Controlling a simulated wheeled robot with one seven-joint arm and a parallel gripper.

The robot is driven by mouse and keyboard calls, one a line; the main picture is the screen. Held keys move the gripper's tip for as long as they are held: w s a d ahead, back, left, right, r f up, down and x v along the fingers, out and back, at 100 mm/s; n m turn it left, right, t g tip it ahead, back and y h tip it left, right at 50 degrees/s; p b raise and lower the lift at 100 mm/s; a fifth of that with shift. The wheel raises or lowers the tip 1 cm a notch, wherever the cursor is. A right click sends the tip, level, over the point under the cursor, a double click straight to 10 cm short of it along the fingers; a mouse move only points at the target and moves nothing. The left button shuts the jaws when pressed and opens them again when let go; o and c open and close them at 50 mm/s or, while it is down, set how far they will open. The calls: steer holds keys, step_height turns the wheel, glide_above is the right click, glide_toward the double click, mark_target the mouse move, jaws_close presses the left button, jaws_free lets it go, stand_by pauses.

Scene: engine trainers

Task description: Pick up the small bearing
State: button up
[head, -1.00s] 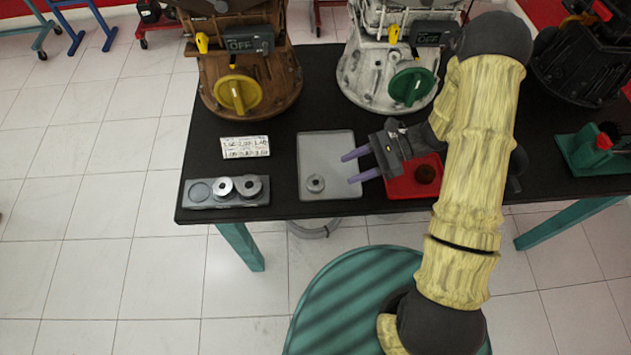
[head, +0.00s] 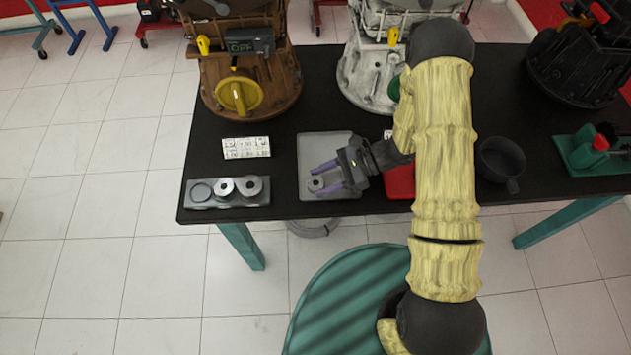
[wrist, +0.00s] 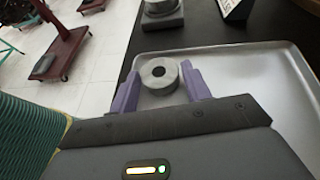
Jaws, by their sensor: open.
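The small bearing (head: 316,184) is a grey ring with a dark hole, lying in the front left part of the grey tray (head: 338,143). My gripper (head: 326,179) is open, with its purple fingers reaching over the tray from the right. In the wrist view the bearing (wrist: 160,74) shows between the two fingertips of my gripper (wrist: 160,82), near the tips. I cannot tell whether either finger touches it. The near side of the bearing is close to the gripper body.
A grey holder (head: 200,204) with two larger bearings and one empty round recess stands left of the tray. A white label card (head: 246,148) lies behind it. A red tray (head: 401,181) is partly hidden by my arm. A dark cup (head: 500,160) stands further right. Engines stand behind.

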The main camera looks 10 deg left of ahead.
mark_target(322, 181)
steer(key=shift+s+a+f, duration=0.15)
steer(key=shift+a, duration=0.1)
stand_by(0.3)
steer(key=c, duration=0.7)
steer(key=shift+c, duration=0.2)
step_height(322, 181, up, 10)
stand_by(0.5)
